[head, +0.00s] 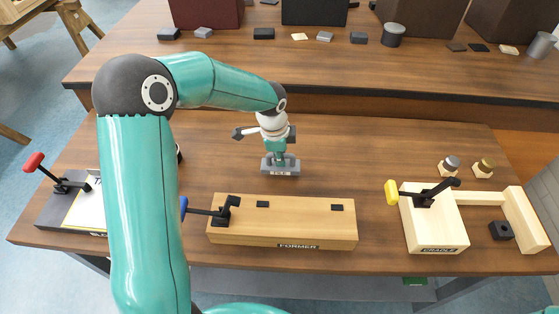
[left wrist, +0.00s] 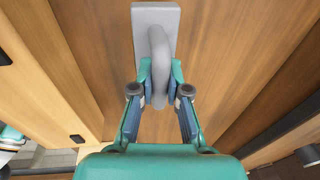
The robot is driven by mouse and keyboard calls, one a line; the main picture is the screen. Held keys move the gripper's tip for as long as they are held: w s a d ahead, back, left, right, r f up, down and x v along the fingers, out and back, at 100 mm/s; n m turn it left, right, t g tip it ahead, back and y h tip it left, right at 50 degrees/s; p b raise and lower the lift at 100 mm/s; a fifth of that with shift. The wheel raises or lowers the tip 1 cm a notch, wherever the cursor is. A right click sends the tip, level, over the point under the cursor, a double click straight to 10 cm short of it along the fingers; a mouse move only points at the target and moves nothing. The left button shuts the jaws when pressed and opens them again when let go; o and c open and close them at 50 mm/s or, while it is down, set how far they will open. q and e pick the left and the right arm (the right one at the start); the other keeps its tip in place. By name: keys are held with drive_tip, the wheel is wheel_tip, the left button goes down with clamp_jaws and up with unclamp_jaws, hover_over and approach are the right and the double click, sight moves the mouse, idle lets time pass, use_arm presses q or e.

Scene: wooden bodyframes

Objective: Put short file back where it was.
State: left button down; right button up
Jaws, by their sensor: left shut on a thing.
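The short file (head: 281,170) is a grey block lettered "FILE" at the middle of the near bench in the head view. In the left wrist view the short file (left wrist: 155,22) shows as a grey plate with a rounded, arched grey handle. My left gripper (head: 280,157) is directly above the block, pointing down. In the left wrist view my left gripper (left wrist: 160,88) is shut on the handle, one finger on each side. I cannot tell whether the block touches the bench. My right gripper is not in view.
The wooden former (head: 280,232) with a blue-handled clamp lies in front. The cradle (head: 432,230) with a yellow-handled clamp stands at right. A dark board (head: 55,212) with a red-handled clamp is at left. Small blocks line the raised back shelf (head: 200,60). Bench around the file is clear.

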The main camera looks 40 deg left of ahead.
sight(275, 169)
use_arm(q)
drive_tip(key=shift+f, duration=1.35)
drive_tip(key=c, duration=1.2)
unclamp_jaws()
drive_tip(key=shift+f, duration=0.1)
drive_tip(key=shift+o, duration=0.2)
wheel_tip(275, 169, up, 12)
drive_tip(key=s, duration=0.2)
